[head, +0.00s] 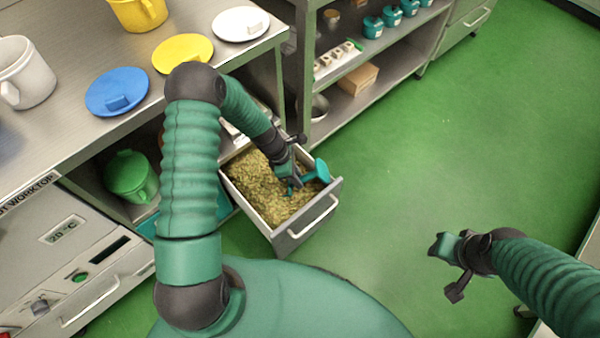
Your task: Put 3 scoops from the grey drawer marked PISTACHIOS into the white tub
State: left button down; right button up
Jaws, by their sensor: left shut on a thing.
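The grey drawer (288,241) is pulled open and filled with yellow-green chopped pistachios (255,180). No marking can be read on its front. My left gripper (291,181) reaches down into the drawer and is shut on a teal scoop (320,171). Part of the scoop shows near the drawer's right wall; how full it is cannot be told. The white tub (27,72) stands upright on the worktop at the far left, cut off by the picture's edge. My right gripper (454,268) is open and empty above the green floor.
The steel worktop (60,135) also holds a yellow tub (138,12) and blue (117,91), yellow (183,53) and white lids (241,23). A green tub (131,175) stands below. A shelf unit (385,75) is behind the drawer. The floor at right is clear.

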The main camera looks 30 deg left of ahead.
aim_at(307, 175)
pick_arm(q)
jog(key=shift+w+d+r+g+y+p, duration=0.35)
jog(key=shift+d+r+y+p, duration=0.25)
jog(key=shift+p, duration=0.75)
jog(key=shift+w+d+r+g+y+p, duration=0.35)
jog(key=shift+r+p, duration=0.45)
jog(key=shift+p, duration=0.55)
jog(key=shift+w+d+r+y+p, duration=0.1)
jog(key=shift+d+r+y+p, duration=0.1)
jog(key=shift+r+y+p, duration=0.15)
jog(key=shift+y, duration=0.4)
jog(key=d+r+p, duration=0.1)
jog(key=r+p, duration=0.2)
jog(key=w+r+p, duration=0.1)
jog(key=r+p, duration=0.2)
jog(key=d+r+p, duration=0.1)
jog(key=r+p, duration=0.2)
jog(key=r, duration=0.1)
jog(key=shift+w+d, duration=0.25)
jog(key=shift+d, duration=0.05)
jog(key=shift+f, duration=0.1)
